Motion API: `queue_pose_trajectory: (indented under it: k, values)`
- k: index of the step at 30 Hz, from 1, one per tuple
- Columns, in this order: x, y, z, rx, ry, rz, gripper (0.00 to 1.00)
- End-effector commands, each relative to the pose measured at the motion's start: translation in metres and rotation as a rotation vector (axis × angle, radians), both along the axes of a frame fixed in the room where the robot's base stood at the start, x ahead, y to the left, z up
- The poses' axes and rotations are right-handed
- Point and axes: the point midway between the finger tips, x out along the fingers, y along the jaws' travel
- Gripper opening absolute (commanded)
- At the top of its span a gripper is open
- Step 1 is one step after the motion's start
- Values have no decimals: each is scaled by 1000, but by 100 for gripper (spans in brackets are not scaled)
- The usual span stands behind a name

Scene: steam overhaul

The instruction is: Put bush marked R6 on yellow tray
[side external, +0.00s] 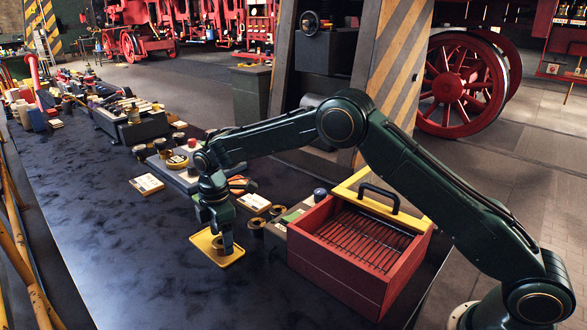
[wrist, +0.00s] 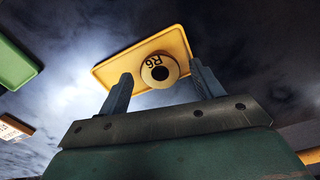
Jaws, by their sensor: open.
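The bush marked R6 (wrist: 160,70) is a short brass ring with a dark bore. In the wrist view it appears over the yellow tray (wrist: 112,75), with its R6 face toward the camera. In the side view the bush (side external: 218,243) is upright on the yellow tray (side external: 232,260), partly hidden by my fingers. My gripper (wrist: 160,82) is open, with one finger on each side of the bush and visible gaps between. In the side view my gripper (side external: 219,238) is low over the tray, pointing down.
A red toolbox (side external: 345,280) with a yellow lid stands right of the tray. A white card (side external: 146,184) lies to the left. A green tray (wrist: 14,65) shows in the wrist view. The dark bench in front is clear.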

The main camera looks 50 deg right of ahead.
Motion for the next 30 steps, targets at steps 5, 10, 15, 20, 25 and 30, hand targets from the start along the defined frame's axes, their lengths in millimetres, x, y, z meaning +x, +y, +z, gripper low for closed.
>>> queue_pose_trajectory:
  k: [5, 10, 15, 20, 25, 30]
  values:
    - [0, 0, 26, 2, -2, 0, 66]
    - [0, 0, 54, 1, -3, 0, 66]
    - [0, 0, 80, 2, -2, 0, 66]
    - [0, 0, 97, 2, -1, 0, 66]
    - [0, 0, 106, 1, 0, 0, 66]
    - [0, 0, 107, 1, 0, 0, 66]
